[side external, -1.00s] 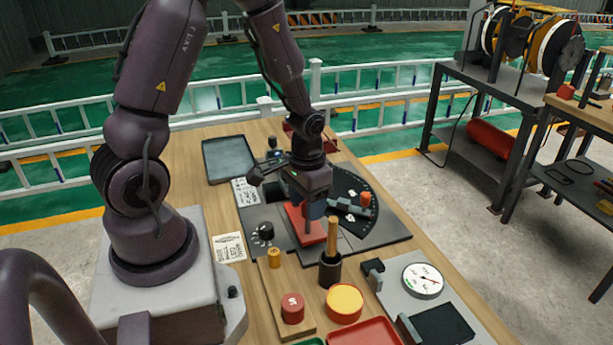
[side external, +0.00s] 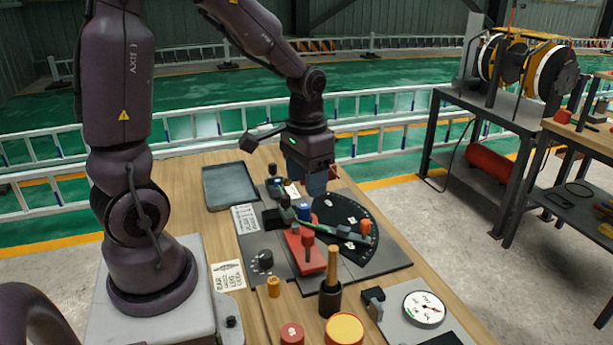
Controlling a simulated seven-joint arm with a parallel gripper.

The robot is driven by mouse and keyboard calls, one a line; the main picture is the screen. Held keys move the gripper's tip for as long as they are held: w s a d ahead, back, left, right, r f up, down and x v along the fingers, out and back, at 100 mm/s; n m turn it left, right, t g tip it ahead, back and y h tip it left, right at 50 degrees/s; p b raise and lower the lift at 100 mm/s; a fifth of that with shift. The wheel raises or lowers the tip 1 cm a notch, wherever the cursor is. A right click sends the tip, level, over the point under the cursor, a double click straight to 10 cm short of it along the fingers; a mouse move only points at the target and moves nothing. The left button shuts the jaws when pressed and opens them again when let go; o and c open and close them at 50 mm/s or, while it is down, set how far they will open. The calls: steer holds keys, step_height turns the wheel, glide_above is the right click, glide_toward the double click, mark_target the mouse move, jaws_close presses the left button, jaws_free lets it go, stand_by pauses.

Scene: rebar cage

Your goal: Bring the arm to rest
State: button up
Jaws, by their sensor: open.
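My gripper (side external: 312,185) hangs above the back part of the dark bending plate (side external: 375,264) on the wooden table. Its fingers point down, apart from the fixture below, and I see nothing held in them. The red block with an upright handle (side external: 305,252) sits on the plate in front of and below the gripper. A greenish bar (side external: 340,234) lies across the black round dial (side external: 345,213), running toward an orange peg (side external: 365,228). The gap between the fingertips is hard to make out.
A grey tray (side external: 230,197) lies at the back left. A wooden-handled tool stands in a black cup (side external: 330,299) at the front, near a yellow-topped round pot (side external: 345,330) and a gauge (side external: 424,309). White railings (side external: 210,124) run behind the table.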

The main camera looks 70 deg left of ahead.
steer(key=s+d+r+m+t, duration=0.1)
steer(key=s+d+r+t, duration=0.1)
steer(key=d+r, duration=0.3)
steer(key=s+d+r+m+t, duration=0.1)
steer(key=s+d+r+t, duration=0.2)
steer(key=s+d+r, duration=0.2)
step_height(320, 180, up, 2)
steer(key=shift+s+r+m+t, duration=0.25)
steer(key=shift+s+m+t, duration=0.05)
steer(key=shift+m, duration=0.1)
